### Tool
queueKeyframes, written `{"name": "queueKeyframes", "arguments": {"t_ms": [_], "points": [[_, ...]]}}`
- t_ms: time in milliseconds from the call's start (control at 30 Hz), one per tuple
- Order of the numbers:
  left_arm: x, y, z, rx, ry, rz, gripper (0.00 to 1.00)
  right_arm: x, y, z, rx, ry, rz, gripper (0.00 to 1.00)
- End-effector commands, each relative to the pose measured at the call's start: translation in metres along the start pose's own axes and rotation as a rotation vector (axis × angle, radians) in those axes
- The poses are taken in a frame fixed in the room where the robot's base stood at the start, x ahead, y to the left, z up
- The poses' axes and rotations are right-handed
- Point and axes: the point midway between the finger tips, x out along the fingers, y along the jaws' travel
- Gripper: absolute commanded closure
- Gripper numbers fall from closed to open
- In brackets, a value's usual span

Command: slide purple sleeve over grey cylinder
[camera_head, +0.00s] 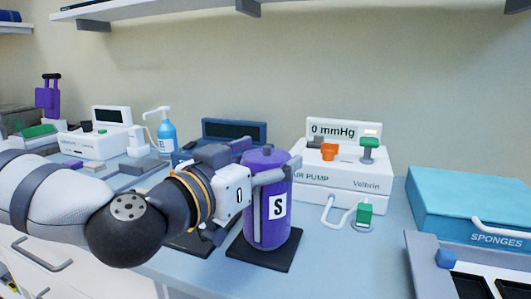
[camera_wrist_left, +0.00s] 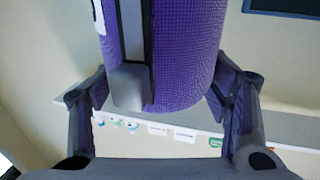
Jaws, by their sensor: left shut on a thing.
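The purple sleeve (camera_head: 268,215), marked with a white "S" label, is upright over a black square base (camera_head: 264,257) on the counter. My left gripper (camera_head: 268,173) reaches in from the left and is shut on the sleeve near its upper part. In the left wrist view the sleeve (camera_wrist_left: 185,60) fills the upper middle between the two fingers, with a dark-edged grey strip (camera_wrist_left: 132,50) down its side. No grey cylinder shows clearly; whether it is inside the sleeve is hidden. I cannot tell whether the sleeve's lower edge touches the base. My right gripper is not in view.
A white air pump (camera_head: 345,175) reading "0 mmHg" stands behind and right of the sleeve. A teal sponges box (camera_head: 460,200) is at the right. A blue pump bottle (camera_head: 167,135) and a dark blue device (camera_head: 235,130) stand behind my arm.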

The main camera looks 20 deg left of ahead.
Motion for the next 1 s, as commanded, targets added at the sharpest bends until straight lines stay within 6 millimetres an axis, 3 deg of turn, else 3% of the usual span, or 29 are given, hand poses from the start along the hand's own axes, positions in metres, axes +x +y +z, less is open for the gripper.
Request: {"name": "queueKeyframes", "arguments": {"t_ms": [1000], "points": [[-0.0013,0.0009,-0.0011,0.000,0.001,0.001,0.86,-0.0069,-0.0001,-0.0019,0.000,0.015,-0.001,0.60]]}}
